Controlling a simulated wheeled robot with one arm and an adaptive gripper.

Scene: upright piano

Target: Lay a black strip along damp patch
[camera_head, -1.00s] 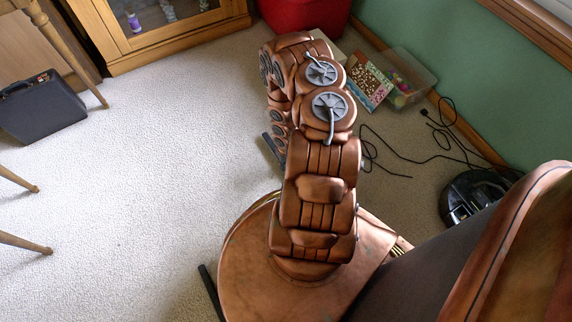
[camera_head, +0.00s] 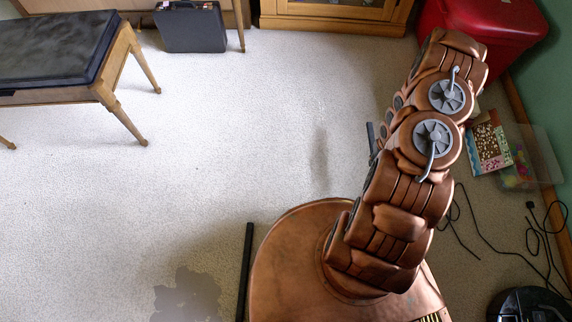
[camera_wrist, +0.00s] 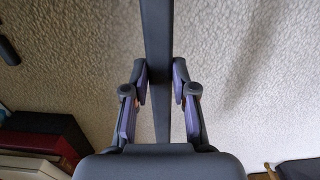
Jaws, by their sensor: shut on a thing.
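The damp patch (camera_head: 188,298) is a grey, irregular stain on the pale carpet at the bottom of the head view, cut by the frame edge. A black strip (camera_head: 246,272) lies on the carpet between the patch and my base, apart from the patch. My gripper (camera_wrist: 159,74) is shut on another black strip (camera_wrist: 157,30), which runs lengthwise between the fingers in the wrist view. Part of this held strip (camera_head: 370,139) shows left of my arm in the head view. My arm hides the gripper there.
A bench (camera_head: 60,48) stands at upper left, and a dark case (camera_head: 190,28) at the back. A red bin (camera_head: 480,45), a clear box (camera_head: 540,158) and loose cables (camera_head: 500,235) lie to the right. The middle carpet is clear.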

